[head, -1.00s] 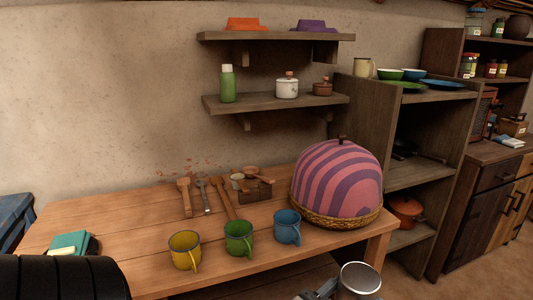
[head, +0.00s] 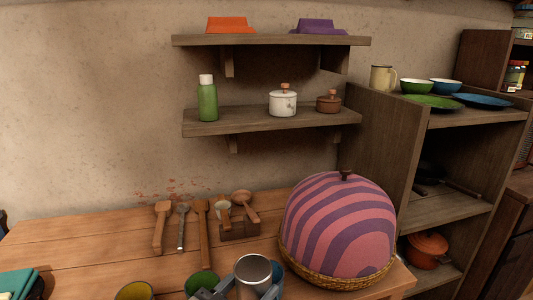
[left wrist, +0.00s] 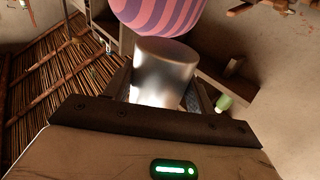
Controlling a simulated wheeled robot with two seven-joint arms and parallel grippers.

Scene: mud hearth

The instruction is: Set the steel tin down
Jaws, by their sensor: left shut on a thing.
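The steel tin (head: 252,268) is a plain shiny cylinder at the bottom middle of the head view. My left gripper (head: 243,291) is shut on it, with a finger on either side. The tin also fills the middle of the left wrist view (left wrist: 164,68), between the fingers (left wrist: 160,92). It looks held near the table's front, in front of the mugs; its base is hidden, so I cannot tell its height over the wooden table (head: 90,245). My right gripper is not in view.
A yellow mug (head: 135,291), green mug (head: 203,281) and partly hidden blue mug (head: 277,270) stand close by. A striped dome on a basket (head: 340,225) is to the right. Wooden utensils (head: 204,235) lie behind. The table's left middle is clear.

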